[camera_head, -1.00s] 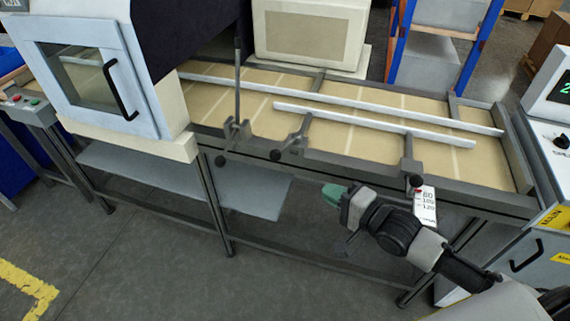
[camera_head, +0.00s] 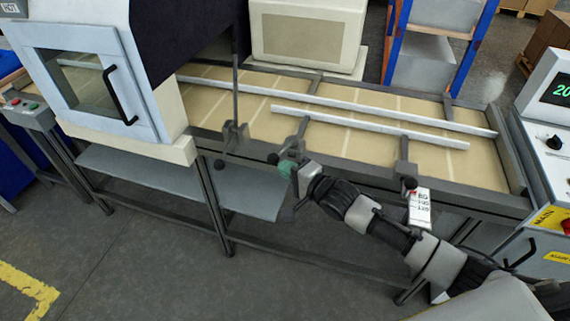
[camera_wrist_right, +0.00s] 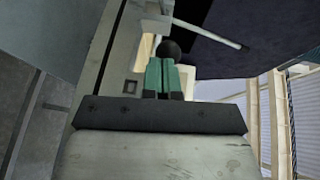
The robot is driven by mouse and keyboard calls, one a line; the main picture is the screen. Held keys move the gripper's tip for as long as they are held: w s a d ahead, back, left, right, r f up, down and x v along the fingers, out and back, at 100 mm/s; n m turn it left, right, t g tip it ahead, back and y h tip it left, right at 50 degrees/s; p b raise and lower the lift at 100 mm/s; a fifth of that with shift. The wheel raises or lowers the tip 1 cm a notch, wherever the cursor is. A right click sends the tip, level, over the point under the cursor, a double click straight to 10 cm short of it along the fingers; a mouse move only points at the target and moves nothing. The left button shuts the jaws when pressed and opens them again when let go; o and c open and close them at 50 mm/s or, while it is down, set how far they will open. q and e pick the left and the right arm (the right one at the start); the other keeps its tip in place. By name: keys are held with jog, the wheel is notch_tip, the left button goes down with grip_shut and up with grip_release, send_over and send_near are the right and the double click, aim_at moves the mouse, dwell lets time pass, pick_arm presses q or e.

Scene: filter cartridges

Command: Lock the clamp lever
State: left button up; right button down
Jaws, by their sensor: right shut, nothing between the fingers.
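My right gripper (camera_head: 287,170) is at the conveyor's front edge, its green fingers shut and empty. A clamp (camera_head: 294,149) on the front rail has a dark arm and a round black knob (camera_head: 273,159), just left of the fingertips. In the right wrist view, a black ball knob (camera_wrist_right: 168,49) appears directly beyond the shut green fingers (camera_wrist_right: 163,76); I cannot tell whether they touch. A second clamp (camera_head: 235,137) with a black knob (camera_head: 219,163) is further left, and a third (camera_head: 404,172) is at the right. My left gripper is not in view.
The conveyor (camera_head: 350,142) carries two pale guide rails (camera_head: 365,126). A number label (camera_head: 419,208) hangs below the right clamp. A thin upright rod (camera_head: 236,85) stands by the left clamp. A windowed machine (camera_head: 92,80) is at left, and a control cabinet (camera_head: 545,150) at right.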

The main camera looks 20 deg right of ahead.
jog(key=shift+w+a+r, duration=0.1)
jog(key=shift+w+a, duration=0.05)
jog(key=shift+w, duration=0.15)
jog(key=shift+a, duration=0.15)
